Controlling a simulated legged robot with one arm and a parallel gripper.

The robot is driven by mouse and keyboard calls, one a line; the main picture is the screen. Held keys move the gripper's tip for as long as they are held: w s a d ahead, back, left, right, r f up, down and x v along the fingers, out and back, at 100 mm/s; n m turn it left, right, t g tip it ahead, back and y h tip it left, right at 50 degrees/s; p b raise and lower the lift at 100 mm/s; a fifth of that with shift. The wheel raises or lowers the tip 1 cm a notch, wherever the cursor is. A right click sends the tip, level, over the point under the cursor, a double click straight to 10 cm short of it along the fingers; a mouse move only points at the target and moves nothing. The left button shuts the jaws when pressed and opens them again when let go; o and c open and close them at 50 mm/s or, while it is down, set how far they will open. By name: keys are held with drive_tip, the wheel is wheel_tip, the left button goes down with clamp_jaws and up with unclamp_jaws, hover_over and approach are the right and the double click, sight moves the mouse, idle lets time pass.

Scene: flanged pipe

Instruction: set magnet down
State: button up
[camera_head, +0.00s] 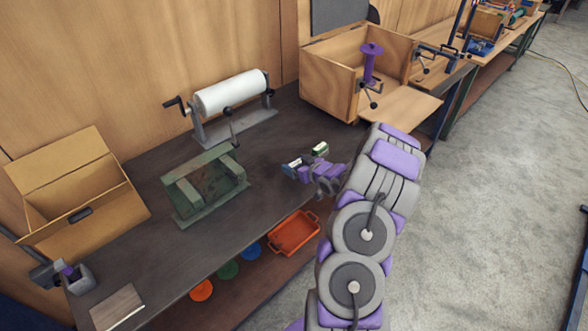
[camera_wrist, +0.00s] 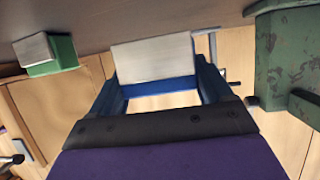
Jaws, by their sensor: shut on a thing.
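My gripper (camera_wrist: 153,88) is shut on a white-and-blue block, which I take to be the magnet (camera_wrist: 152,58). In the wrist view its pale face and blue edge show between the two fingers. In the head view the magnet (camera_head: 291,164) shows at the tip of my gripper (camera_head: 301,168), low over the dark workbench (camera_head: 255,180). I cannot tell whether it touches the top. A similar green-and-white block (camera_head: 320,149) is just behind the gripper, apart from it, and it also shows at the left in the wrist view (camera_wrist: 52,52).
A worn green metal fixture (camera_head: 205,185) stands left of my gripper. A white roll on a cranked stand (camera_head: 231,92) is behind. An open cardboard box (camera_head: 75,190) is at left, a wooden crate (camera_head: 330,82) at back right. Bare bench lies between fixture and gripper.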

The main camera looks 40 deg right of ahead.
drive_tip(key=shift+w, duration=0.4)
drive_tip(key=shift+w+f, duration=0.1)
drive_tip(key=shift+w, duration=0.5)
wheel_tip(320, 180, down, 2)
drive_tip(key=shift+s+f+b, duration=0.1)
drive_tip(key=shift+b, duration=0.5)
drive_tip(key=shift+d+f+p, duration=0.15)
drive_tip(key=shift+f+p, duration=0.15)
drive_tip(key=shift+f, duration=0.1)
drive_tip(key=shift+f, duration=0.2)
drive_tip(key=o, duration=1.3)
drive_tip(key=shift+f+b, duration=0.2)
drive_tip(key=shift+b, duration=0.4)
